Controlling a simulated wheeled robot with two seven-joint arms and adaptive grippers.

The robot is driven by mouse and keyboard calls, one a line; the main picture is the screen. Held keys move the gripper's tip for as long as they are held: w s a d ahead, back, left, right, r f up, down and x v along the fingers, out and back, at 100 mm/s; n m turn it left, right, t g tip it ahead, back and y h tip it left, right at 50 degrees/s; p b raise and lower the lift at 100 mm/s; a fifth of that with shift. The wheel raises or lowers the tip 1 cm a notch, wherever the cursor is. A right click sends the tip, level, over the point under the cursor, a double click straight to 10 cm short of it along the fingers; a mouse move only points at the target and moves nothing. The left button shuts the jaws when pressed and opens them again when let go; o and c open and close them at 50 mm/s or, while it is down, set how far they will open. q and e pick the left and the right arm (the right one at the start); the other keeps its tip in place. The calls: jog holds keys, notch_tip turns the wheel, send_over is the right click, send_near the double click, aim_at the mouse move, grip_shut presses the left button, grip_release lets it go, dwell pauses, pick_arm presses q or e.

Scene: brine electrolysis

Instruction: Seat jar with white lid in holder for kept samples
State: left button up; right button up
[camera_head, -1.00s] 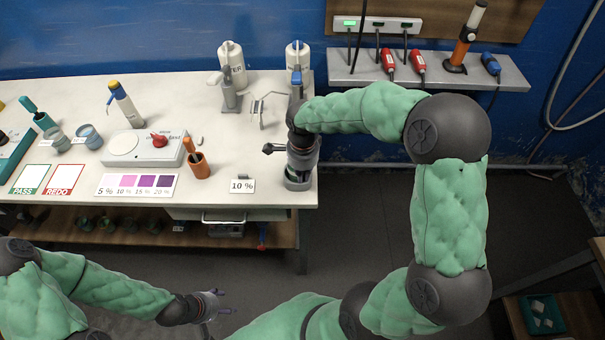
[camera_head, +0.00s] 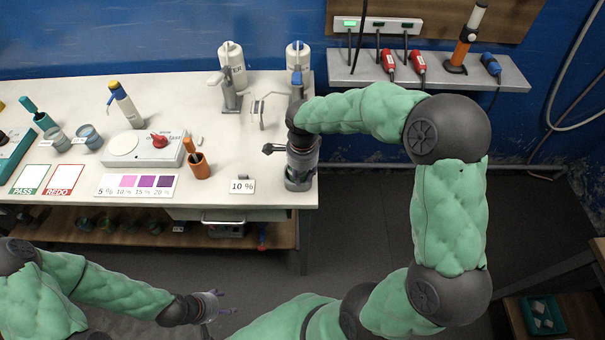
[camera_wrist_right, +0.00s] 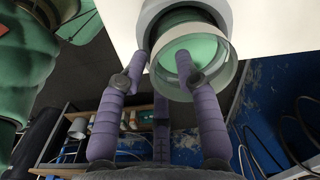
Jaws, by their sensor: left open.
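My right gripper (camera_head: 301,160) is at the right end of the table, pointing down over a round grey holder (camera_head: 298,184) near the front corner. In the right wrist view its purple fingers (camera_wrist_right: 162,60) are at a round, clear-walled vessel (camera_wrist_right: 196,56) with a pale green face. One fingertip lies at its left edge and one overlaps the face. I cannot tell whether they grip it. A white lid cannot be made out; the gripper hides much of this spot in the head view. My left gripper (camera_head: 212,305) is open and empty, low in front of the table.
A "10 %" card (camera_head: 242,186) stands left of the holder. The table edge (camera_head: 312,207) is close by.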

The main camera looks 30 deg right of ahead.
jog(key=shift+s, duration=0.15)
notch_tip(320, 180, up, 12)
dwell(0.5)
